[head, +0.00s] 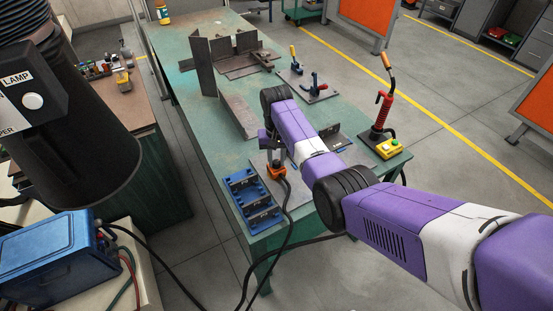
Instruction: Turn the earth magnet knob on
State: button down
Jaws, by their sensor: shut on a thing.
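The orange earth magnet (277,173) stands on a grey metal plate near the front end of the green table (160,55), with a black cable running from it. My gripper (273,152) points down from above, directly over the magnet. Its fingers are shut at the top of the magnet, where the knob sits. The knob is mostly hidden by the fingers, so its turned position cannot be told.
A red-handled torch (382,108) on a stand and a yellow button box (389,148) are at the right edge. Upright steel plates (204,68) and toggle clamps (315,85) stand farther back. A blue machine (48,250) is at the lower left.

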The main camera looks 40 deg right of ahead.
aim_at(276, 162)
dwell(0.3)
jog(key=c, duration=1.1)
grip_release()
jog(key=shift+c, duration=0.2)
jog(key=shift+r+b, duration=0.35)
jog(key=shift+r, duration=3.6)
